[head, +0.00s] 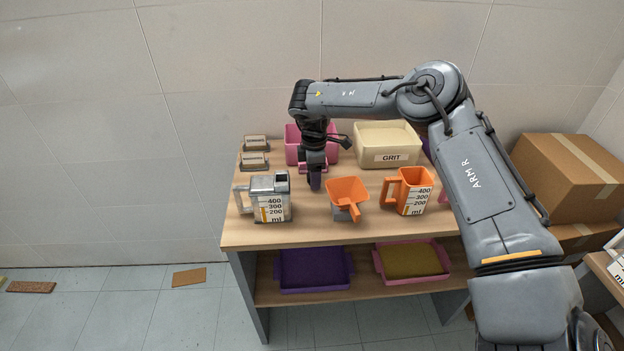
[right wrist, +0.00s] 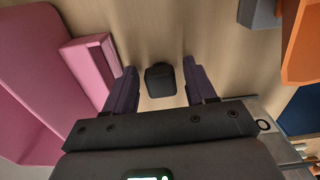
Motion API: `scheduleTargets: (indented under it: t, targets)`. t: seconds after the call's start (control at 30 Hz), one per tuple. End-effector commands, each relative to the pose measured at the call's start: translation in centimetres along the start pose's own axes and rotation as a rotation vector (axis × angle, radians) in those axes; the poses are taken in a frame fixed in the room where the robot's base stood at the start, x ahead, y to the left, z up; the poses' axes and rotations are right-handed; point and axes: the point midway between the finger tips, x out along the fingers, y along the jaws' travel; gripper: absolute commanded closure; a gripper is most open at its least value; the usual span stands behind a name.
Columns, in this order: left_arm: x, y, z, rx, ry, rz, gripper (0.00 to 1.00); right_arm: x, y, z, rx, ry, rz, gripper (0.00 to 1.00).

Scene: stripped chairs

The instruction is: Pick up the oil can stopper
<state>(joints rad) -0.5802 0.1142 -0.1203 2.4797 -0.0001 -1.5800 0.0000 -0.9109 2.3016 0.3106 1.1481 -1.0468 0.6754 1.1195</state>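A small black block-like piece, which looks like the oil can stopper (right wrist: 160,80), stands on the wooden table top in the right wrist view. My right gripper (right wrist: 159,68) is open, with its two purple fingers on either side of the stopper and a visible gap on both sides. In the head view my right gripper (head: 316,181) points down over the table, between the grey measuring jug and the orange funnel. The stopper cannot be made out there. My left gripper is in neither view.
A pink bin (right wrist: 38,75) is close on the left in the right wrist view. The orange funnel (head: 347,190) is right of my gripper, the grey measuring jug (head: 268,198) left. An orange jug (head: 410,190) and cream GRIT bin (head: 387,145) stand farther right.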

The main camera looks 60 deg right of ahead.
Motion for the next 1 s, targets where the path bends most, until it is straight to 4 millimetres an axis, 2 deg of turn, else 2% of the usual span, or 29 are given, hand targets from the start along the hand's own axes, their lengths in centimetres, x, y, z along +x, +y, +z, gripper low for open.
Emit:
scheduleTargets:
  t: [0.03,0.3,0.53,0.67,1.0]
  targets:
    - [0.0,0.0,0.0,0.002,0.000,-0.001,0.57,0.0,0.0,0.0,0.000,0.000,0.000,0.53]
    - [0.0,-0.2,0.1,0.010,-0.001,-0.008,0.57,0.0,0.0,0.0,0.000,0.000,0.000,0.93]
    - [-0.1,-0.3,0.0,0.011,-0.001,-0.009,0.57,-0.1,0.0,0.0,0.000,0.000,0.001,0.93]
    - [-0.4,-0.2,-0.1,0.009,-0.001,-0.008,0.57,-1.0,0.1,0.0,0.000,0.000,0.002,0.93]
    - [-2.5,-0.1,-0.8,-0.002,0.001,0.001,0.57,-6.7,0.1,0.0,0.000,0.000,0.003,0.93]
